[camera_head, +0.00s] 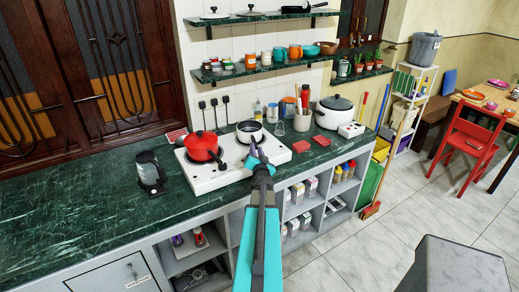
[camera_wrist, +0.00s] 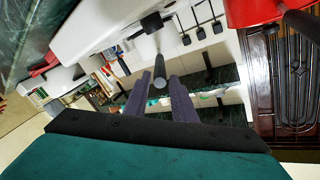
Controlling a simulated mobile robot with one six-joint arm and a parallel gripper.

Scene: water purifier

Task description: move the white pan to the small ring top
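The white pan (camera_head: 249,130), with a dark inside, stands at the back of the white stove (camera_head: 212,180), right of the red pot. My gripper (camera_head: 257,152) reaches over the stove just in front of the pan. In the wrist view, which is turned upside down, a dark pan handle (camera_wrist: 160,66) points toward my gripper (camera_wrist: 164,86). The two purple fingers are apart, one on each side of the handle's end, with visible gaps; the gripper looks open. The stove's rings are largely hidden by the cookware and my arm, so I cannot pick out the small ring.
The red pot (camera_head: 201,147) sits close to the left of the pan and shows in the wrist view (camera_wrist: 258,10). A rice cooker (camera_head: 335,110) and a utensil holder (camera_head: 301,122) stand right. Shelves hang above. The left counter is clear.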

